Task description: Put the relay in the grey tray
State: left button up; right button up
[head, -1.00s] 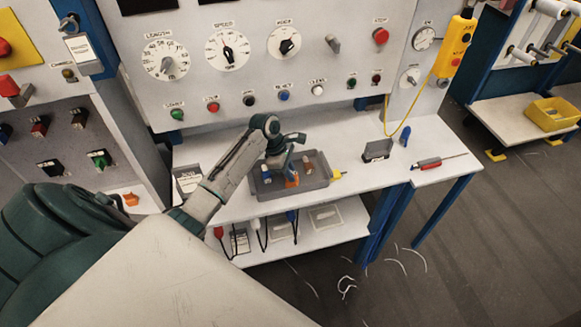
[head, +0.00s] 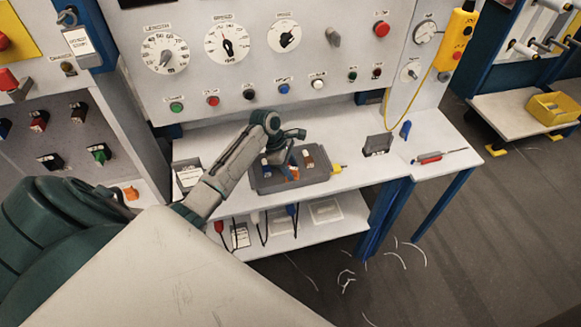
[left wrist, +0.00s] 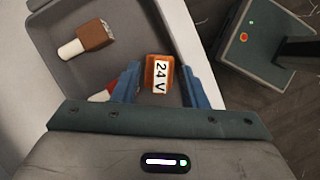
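The relay, an orange block with a white "24 V" label (left wrist: 159,78), lies between my left fingers in the left wrist view, with a small gap on each side. In the head view the orange relay (head: 293,172) shows low inside the grey tray (head: 322,176). My left gripper (head: 279,163) is over the tray, pointing down, with its blue fingers spread; it also shows in the left wrist view (left wrist: 160,86). Whether the relay touches the tray floor is hard to tell. My right gripper is not in view.
A brown and white part (left wrist: 88,39) lies in the tray, and a red and white part (left wrist: 103,95) is partly hidden by a finger. A dark open box (head: 378,145) and a red screwdriver (head: 430,158) are to the right. The control panel rises behind.

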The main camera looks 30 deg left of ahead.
pick_arm(q)
jog(key=b+v, duration=0.3)
jog(key=v, duration=0.7)
jog(key=shift+r, duration=0.4)
